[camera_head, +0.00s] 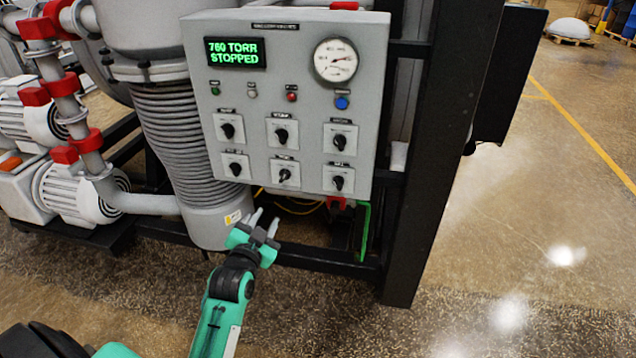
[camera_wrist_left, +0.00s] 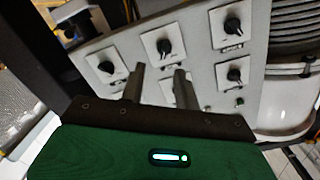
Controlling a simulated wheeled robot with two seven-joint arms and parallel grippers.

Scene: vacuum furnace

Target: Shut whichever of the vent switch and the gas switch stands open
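The grey control panel (camera_head: 300,60) carries two rows of three black rotary switches. The top row has a left (camera_head: 228,130), a middle (camera_head: 282,136) and a right switch (camera_head: 340,142). The bottom row has a left (camera_head: 235,169), a middle (camera_head: 285,175) and a right switch (camera_head: 338,183). Their labels are too small to read, so I cannot tell which is vent or gas. My left gripper (camera_head: 264,220) is open and empty, below the panel's lower edge. In the left wrist view its fingers (camera_wrist_left: 157,85) stand apart before the panel, partly hiding one switch plate. My right gripper is not in view.
The green display (camera_head: 235,52) reads 760 TORR STOPPED. A round gauge (camera_head: 336,61) and small lamps sit above the switches. A ribbed bellows (camera_head: 172,130) stands left of the panel, a black frame post (camera_head: 440,150) to its right. Open floor (camera_head: 540,200) lies further right.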

